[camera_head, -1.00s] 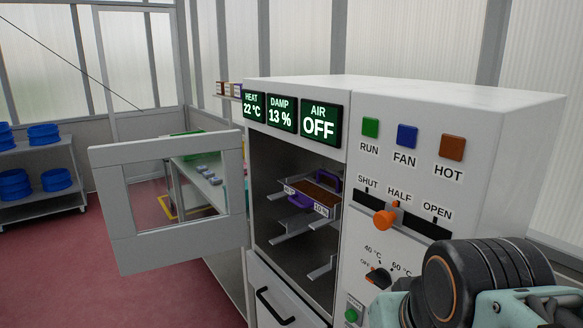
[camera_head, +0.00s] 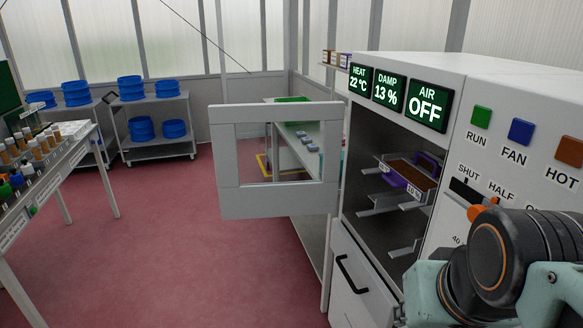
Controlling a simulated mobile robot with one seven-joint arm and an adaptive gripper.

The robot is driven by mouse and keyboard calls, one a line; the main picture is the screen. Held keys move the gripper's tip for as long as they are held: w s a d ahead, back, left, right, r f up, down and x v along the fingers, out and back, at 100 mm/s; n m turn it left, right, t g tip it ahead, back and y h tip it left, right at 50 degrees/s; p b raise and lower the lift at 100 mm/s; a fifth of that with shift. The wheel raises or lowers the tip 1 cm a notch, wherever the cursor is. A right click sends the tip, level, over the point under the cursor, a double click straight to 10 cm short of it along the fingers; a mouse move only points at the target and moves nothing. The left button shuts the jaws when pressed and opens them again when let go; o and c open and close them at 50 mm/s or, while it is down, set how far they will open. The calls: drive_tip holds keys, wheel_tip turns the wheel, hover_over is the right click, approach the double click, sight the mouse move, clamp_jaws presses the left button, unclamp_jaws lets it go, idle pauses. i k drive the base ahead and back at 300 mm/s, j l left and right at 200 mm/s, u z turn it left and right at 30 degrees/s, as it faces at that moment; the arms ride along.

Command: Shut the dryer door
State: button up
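The dryer (camera_head: 501,72) is a white cabinet at the right. Its door (camera_head: 233,160), a pale grey frame with a window, stands wide open, swung out to the left of the opening. Inside the dark chamber a tray (camera_head: 409,175) with brown contents and purple handles sits on a metal rack. The displays read 22 °C, 13 % and AIR OFF. An orange slider knob (camera_head: 476,211) is partly covered by my arm. My arm's dark joint and pale green links fill the lower right corner. My gripper is not in view.
A lower drawer (camera_head: 358,301) with a black handle is below the chamber. A table (camera_head: 57,160) with vials stands at the left. Shelves (camera_head: 160,105) with blue containers stand at the back. A bench (camera_head: 318,178) lies behind the door. The red floor (camera_head: 190,260) in front is clear.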

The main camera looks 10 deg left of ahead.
sight(237, 200)
drive_tip(key=u, duration=1.25)
drive_tip(key=i+u, duration=0.25)
drive_tip(key=i, duration=3.2)
drive_tip(key=i+z, duration=0.2)
drive_tip(key=i, duration=0.25)
drive_tip(key=i+j+z, duration=0.2)
drive_tip(key=i, duration=0.25)
drive_tip(key=z, duration=3.75)
